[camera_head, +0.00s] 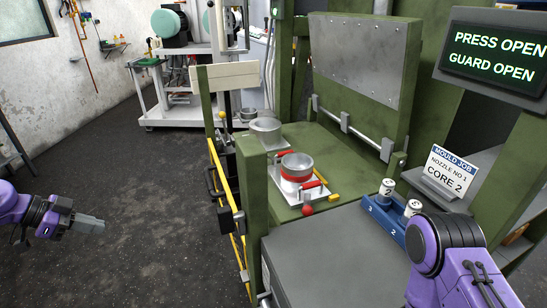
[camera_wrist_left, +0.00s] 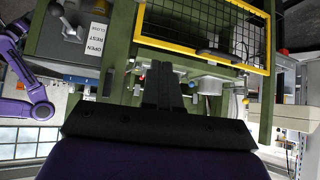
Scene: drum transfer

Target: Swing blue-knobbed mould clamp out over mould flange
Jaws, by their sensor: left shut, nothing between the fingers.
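The round metal mould (camera_head: 298,163) with a red band sits on a pale plate (camera_head: 285,190) on the green press bed. Red bars and yellow pieces lie beside it. A red ball knob (camera_head: 307,210) is at the plate's front edge. I cannot make out a blue knob in the head view. My left gripper (camera_head: 92,224) is shut and empty, out over the floor at the left, well apart from the press. Its dark fingers (camera_wrist_left: 163,88) show in the left wrist view and hide part of the press. My right arm is at the lower right; its gripper is out of frame.
A yellow guard frame (camera_head: 228,205) stands along the press's left side. A grey metal block (camera_head: 335,255) fills the front. A blue rack (camera_head: 383,220) with numbered white pieces is to the right, below the Mould Job card (camera_head: 450,168). Floor at the left is clear.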

